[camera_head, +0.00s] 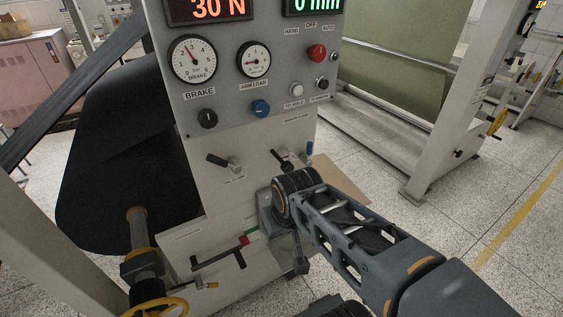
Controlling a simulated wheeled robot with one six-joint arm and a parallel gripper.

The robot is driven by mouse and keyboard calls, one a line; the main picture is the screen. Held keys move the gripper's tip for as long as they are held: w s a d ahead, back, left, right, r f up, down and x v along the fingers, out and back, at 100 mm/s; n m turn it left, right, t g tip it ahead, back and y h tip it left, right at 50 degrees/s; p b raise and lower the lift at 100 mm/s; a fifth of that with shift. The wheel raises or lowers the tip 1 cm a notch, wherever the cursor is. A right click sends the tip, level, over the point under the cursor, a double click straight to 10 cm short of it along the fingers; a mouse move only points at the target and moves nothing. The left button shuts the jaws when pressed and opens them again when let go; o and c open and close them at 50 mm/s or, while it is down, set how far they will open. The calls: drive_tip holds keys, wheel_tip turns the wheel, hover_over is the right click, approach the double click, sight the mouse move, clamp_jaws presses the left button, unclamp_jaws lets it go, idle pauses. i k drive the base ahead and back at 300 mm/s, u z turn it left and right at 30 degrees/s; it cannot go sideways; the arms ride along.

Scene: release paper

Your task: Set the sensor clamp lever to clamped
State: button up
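A black-handled lever (281,156) sits on the grey machine panel (250,150), just beyond my wrist. A small lever with a blue tip (309,149) stands upright to its right. A small label (297,119) is above these two, too small to read surely. Another black-handled lever (222,161) points to the upper left on the panel's left side. My gripper (275,208) is close to the panel, below the right-hand levers. Its fingers are hidden or cannot be made out behind my wrist, and I cannot tell whether it touches a lever.
Above are two gauges, a black knob (207,118), a blue knob (261,108) and a red button (317,53). Open floor (510,225) lies to the right.

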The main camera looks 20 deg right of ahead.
sight(306, 160)
drive_tip(key=k, duration=0.5)
drive_tip(key=u, duration=1.05)
drive_tip(key=i, duration=0.7)
drive_tip(key=z, duration=1.15)
